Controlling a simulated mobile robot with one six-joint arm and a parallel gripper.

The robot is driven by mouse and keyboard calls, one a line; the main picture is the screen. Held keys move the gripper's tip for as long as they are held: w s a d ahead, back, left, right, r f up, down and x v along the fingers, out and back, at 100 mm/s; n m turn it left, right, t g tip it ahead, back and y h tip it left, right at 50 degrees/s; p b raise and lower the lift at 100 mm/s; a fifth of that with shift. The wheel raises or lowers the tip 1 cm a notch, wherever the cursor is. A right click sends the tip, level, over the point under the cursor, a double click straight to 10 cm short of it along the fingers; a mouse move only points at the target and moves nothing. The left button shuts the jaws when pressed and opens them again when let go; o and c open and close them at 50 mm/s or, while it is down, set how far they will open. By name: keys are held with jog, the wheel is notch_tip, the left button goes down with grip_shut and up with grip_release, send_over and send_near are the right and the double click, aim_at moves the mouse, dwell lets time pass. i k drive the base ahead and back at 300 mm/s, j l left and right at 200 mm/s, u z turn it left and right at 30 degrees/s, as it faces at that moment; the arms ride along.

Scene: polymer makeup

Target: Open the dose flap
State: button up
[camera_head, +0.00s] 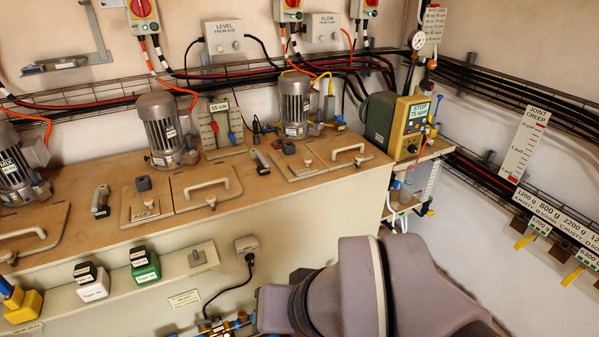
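No part is readably labelled as the dose flap, so I cannot tell which one it is. The wooden bench top carries flat panels with bar handles: one at the left (30,235), one in the middle (206,187) and one at the right (346,150). All three lie flat. A smaller panel marked with a tag (145,208) has a dark knob (143,184) and lies beside the middle panel. My arm's grey links fill the lower right in front of the bench. My gripper is not in view.
Motors (165,130) (295,103) stand on the bench top. A green and yellow pump unit (398,124) stands at its right end. Black and green blocks (145,265) sit on the front ledge. Cables and a wall tray run behind.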

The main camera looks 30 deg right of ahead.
aim_at(305, 167)
jog(key=i+l, duration=1)
